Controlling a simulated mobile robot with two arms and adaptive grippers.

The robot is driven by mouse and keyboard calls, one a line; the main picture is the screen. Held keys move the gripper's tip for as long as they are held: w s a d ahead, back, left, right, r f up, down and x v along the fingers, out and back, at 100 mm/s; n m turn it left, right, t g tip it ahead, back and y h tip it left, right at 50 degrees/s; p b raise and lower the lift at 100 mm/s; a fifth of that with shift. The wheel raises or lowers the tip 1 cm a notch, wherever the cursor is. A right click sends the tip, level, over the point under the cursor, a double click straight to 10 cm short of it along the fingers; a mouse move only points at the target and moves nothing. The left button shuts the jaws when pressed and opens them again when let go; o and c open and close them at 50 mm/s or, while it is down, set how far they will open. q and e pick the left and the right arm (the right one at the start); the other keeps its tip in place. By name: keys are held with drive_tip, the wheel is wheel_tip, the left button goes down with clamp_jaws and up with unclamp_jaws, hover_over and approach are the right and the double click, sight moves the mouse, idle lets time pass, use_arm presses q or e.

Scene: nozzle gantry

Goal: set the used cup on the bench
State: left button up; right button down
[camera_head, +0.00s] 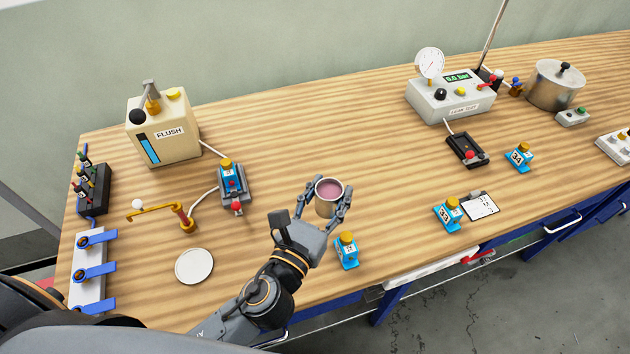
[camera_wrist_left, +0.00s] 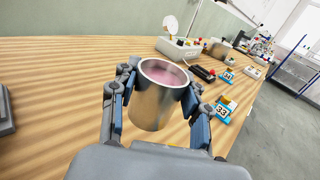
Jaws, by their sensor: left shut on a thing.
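The used cup (camera_head: 329,197) is a small metal cup with pinkish-purple liquid in it. My left gripper (camera_head: 322,204) is shut on the cup, one finger on each side. In the left wrist view the cup (camera_wrist_left: 155,98) stands nearly upright between the fingers of the left gripper (camera_wrist_left: 155,105). The cup is over the middle of the wooden bench (camera_head: 350,130); I cannot tell whether its base touches the top. My right gripper is not in view.
A blue nozzle block (camera_head: 347,251) stands close to the right of my left gripper. A white round disc (camera_head: 194,266) lies at the left front. The FLUSH tank (camera_head: 178,145) and a small fixture (camera_head: 232,186) stand further back left. The bench behind the cup is clear.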

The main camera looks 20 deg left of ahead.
use_arm(q)
drive_tip(key=w+a+f+b, duration=0.1)
drive_tip(key=w+a+f, duration=0.2)
drive_tip(key=w+a+f+b, duration=0.1)
drive_tip(key=w+a+f, duration=0.2)
drive_tip(key=w+f, duration=0.1)
drive_tip(key=shift+a+f, duration=0.15)
drive_tip(key=shift+f, duration=0.05)
drive_tip(key=f+b, duration=0.3)
drive_tip(key=f, duration=0.1)
drive_tip(key=shift+w+a, duration=0.25)
drive_tip(key=shift+a, duration=0.05)
drive_tip(key=shift+r, duration=0.1)
drive_tip(key=o, duration=1.2)
